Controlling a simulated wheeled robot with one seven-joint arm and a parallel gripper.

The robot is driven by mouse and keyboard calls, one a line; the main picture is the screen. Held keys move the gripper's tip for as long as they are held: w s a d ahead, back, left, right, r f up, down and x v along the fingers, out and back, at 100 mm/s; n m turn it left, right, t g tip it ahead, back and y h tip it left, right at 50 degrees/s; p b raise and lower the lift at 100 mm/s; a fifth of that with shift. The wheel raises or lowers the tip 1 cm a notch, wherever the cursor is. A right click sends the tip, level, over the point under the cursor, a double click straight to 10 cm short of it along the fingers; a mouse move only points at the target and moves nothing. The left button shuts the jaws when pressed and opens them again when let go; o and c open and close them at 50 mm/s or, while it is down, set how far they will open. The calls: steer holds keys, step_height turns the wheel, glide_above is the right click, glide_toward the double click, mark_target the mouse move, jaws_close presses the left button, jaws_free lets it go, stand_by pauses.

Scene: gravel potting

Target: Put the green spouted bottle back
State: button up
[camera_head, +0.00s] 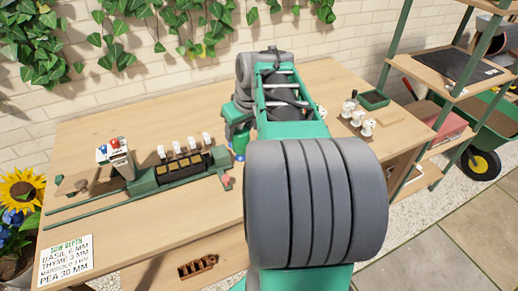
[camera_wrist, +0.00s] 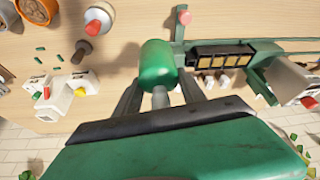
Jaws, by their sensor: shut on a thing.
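The green bottle (camera_wrist: 158,62) is between the two fingers of my gripper (camera_wrist: 160,88) in the wrist view. The fingers are shut on it, one on each side. Its spout is not clearly seen. In the head view the green bottle (camera_head: 239,145) shows only in part beside my arm, which hides most of the gripper. It is over the table just right of the green rail fixture. I cannot tell whether its base touches the table.
The wooden table (camera_head: 95,150) holds a green rail fixture with a dark cell tray (camera_head: 185,168) left of my gripper. Small white items (camera_head: 357,118) and a green tray (camera_head: 374,99) stand at the right. A red-tipped bottle (camera_wrist: 97,22) stands nearby.

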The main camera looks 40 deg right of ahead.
steer(key=s+d, duration=0.3)
steer(key=d, duration=0.3)
steer(key=w+d+f+p, duration=0.1)
steer(key=w+d+f, duration=0.1)
steer(key=w+f, duration=0.1)
steer(key=w+d+f, duration=0.3)
steer(key=w+f, duration=0.1)
steer(key=f, duration=0.2)
steer(key=w+d+f+p, duration=0.1)
steer(key=w+d+f, duration=0.2)
steer(key=w+f, duration=0.1)
steer(key=shift+d+f+p, duration=0.1)
steer(key=shift+f+p, duration=0.1)
steer(key=shift+p, duration=0.1)
steer(key=shift+f, duration=0.25)
steer(key=o, duration=1.3)
steer(key=shift+o, duration=0.2)
